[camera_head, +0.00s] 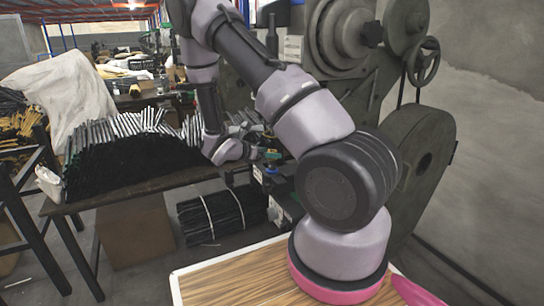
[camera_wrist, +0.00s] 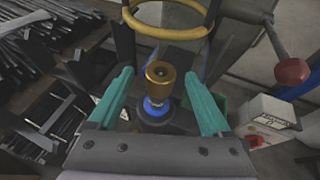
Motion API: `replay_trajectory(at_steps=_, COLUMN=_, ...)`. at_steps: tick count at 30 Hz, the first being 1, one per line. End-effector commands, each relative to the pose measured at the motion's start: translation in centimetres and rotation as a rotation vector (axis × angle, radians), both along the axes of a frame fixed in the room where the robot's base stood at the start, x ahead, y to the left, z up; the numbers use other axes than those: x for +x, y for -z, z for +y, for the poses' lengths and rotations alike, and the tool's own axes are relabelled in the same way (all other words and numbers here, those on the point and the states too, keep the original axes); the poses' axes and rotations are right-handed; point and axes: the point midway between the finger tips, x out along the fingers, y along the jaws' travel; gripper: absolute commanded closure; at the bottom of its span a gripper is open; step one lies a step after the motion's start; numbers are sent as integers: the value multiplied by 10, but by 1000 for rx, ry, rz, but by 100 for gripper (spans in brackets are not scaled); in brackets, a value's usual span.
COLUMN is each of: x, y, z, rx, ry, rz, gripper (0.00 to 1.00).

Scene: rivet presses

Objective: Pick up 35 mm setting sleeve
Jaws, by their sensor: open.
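A brass-coloured cylinder (camera_wrist: 160,75) with a dark hole in its top, apparently the setting sleeve, stands upright in the middle of the wrist view. A blue ring (camera_wrist: 154,106) and a dark round base show below it. My gripper (camera_wrist: 159,78) is open, with one teal finger to the left of the brass cylinder and one to its right. Gaps show on both sides, and I see no contact. In the head view my arm reaches toward the press, and the sleeve cannot be made out there.
A yellow ring (camera_wrist: 168,30) lies just beyond the sleeve. A red ball knob (camera_wrist: 291,71) on a lever and a white box (camera_wrist: 268,117) are at the right. The large press (camera_head: 418,165) stands close to my arm. A bench (camera_head: 120,193) with dark rods is at left.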

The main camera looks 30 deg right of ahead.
Motion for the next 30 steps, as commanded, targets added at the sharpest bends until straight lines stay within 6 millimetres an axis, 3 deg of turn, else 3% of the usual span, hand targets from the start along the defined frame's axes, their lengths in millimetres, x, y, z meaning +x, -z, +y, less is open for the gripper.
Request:
replay_trajectory(at_steps=5, x=6, y=8, z=-19, rx=0, ry=1, rz=0, gripper=18)
replay_trajectory(at_steps=13, x=7, y=9, z=-20, rx=0, ry=0, rz=0, gripper=18)
replay_trajectory(at_steps=18, x=7, y=9, z=-20, rx=0, ry=0, rz=0, gripper=82)
replay_trajectory(at_steps=20, x=7, y=9, z=-20, rx=0, ry=0, rz=0, gripper=100)
replay_trajectory(at_steps=30, x=8, y=7, z=-20, rx=0, ry=-1, rz=-2, gripper=100)
